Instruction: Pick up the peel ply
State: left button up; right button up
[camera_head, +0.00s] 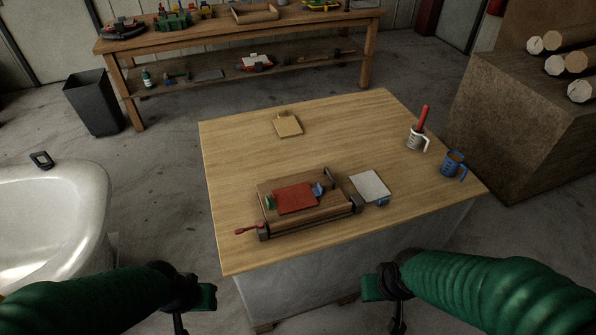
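A red rectangular sheet (295,197) lies flat on a wooden board (326,210) near the front of the table. A pale grey-white square sheet (370,185) lies to the right of the board, with a small blue item at its front edge. I cannot tell for certain which sheet is the peel ply; the red one looks likely. My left gripper (197,306) is low at the bottom left, apart from the table. My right gripper (384,298) is low in front of the table, apart from both sheets. Neither visibly holds anything; their finger gaps are unclear.
The wooden table (350,130) also bears a tan square pad (288,125), a white mug (416,139) holding a red-handled tool, and a blue mug (453,164). A red-handled clamp (250,230) sits at the board's left. A white basin (60,215) stands left.

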aim_at(296, 197)
jog(key=i+l+u, duration=0.25)
jog(key=u, duration=0.25)
jog(key=i+l+u, duration=0.3)
jog(key=u, duration=0.15)
jog(key=l, duration=0.1)
